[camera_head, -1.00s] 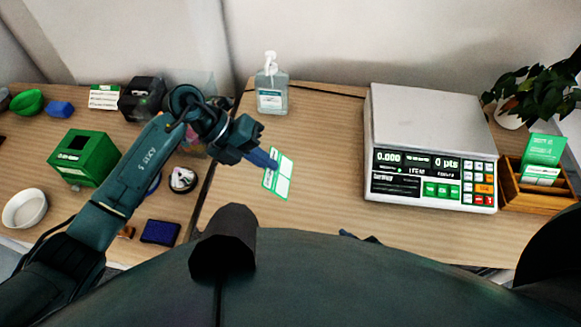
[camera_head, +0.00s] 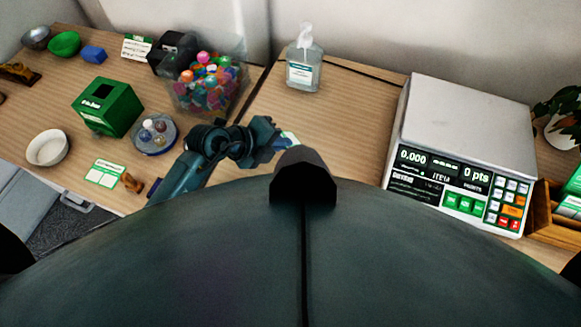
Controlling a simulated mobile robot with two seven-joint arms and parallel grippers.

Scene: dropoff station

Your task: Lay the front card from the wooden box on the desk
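The wooden box (camera_head: 540,222) is at the right edge, beside the scale and cut off by the frame. Green and white cards (camera_head: 572,187) stand in it. My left gripper (camera_head: 279,141) is over the desk (camera_head: 335,115), left of the scale. My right gripper is not in view.
The scale (camera_head: 455,110) stands between my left gripper and the box. A sanitizer bottle (camera_head: 303,65) stands at the back. On the left table are a clear tub of colourful items (camera_head: 208,85), a green box (camera_head: 106,107), a white bowl (camera_head: 47,148) and another card (camera_head: 104,172).

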